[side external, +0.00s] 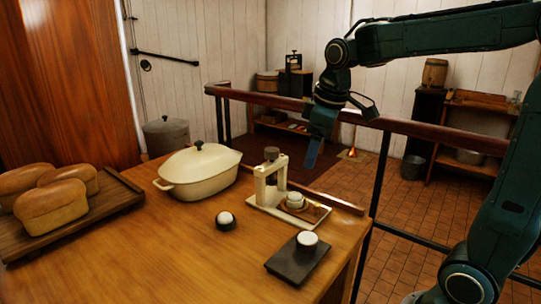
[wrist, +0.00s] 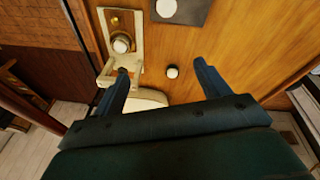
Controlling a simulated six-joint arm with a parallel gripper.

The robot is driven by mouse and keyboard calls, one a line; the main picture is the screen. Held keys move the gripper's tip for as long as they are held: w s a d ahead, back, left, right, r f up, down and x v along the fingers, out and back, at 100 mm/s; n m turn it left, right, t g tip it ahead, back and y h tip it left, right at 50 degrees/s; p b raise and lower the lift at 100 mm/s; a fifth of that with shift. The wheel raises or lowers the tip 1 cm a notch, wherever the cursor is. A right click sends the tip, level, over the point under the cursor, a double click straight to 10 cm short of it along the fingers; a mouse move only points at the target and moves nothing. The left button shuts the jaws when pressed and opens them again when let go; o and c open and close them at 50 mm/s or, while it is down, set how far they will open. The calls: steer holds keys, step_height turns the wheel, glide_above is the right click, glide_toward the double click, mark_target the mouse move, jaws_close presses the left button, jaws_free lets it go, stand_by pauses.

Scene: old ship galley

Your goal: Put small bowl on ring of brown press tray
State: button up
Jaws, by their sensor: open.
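The press (side external: 264,187) is a cream frame with a dark knob, standing on its tray near the table's far right edge. A brass ring (side external: 284,210) lies on the tray, with a pale round vessel (side external: 295,201) standing on it. A small dark bowl (side external: 225,224) with a white top stands alone on the table; it also shows in the wrist view (wrist: 172,72). Another white-topped vessel (side external: 307,240) stands on a dark flat slab (side external: 283,262). I cannot tell which is the task's bowl. My gripper (side external: 314,158) is open and empty, above the press area, pointing down.
A cream lidded casserole (side external: 200,174) stands behind the small dark bowl. Loaves (side external: 52,207) lie on a wooden board (side external: 105,204) at the left. A wooden railing (side external: 430,133) runs behind the table. The table's front middle (side external: 170,260) is clear.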

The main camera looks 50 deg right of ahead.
steer(key=s+a+f+m+t, duration=0.1)
steer(key=s+a+m, duration=0.1)
steer(key=s, duration=0.6)
steer(key=s+a+f+m+t, duration=0.1)
steer(key=s+a, duration=0.4)
steer(key=s, duration=0.3)
steer(key=shift+f+m+t+y, duration=0.3)
steer(key=shift+f+m, duration=0.1)
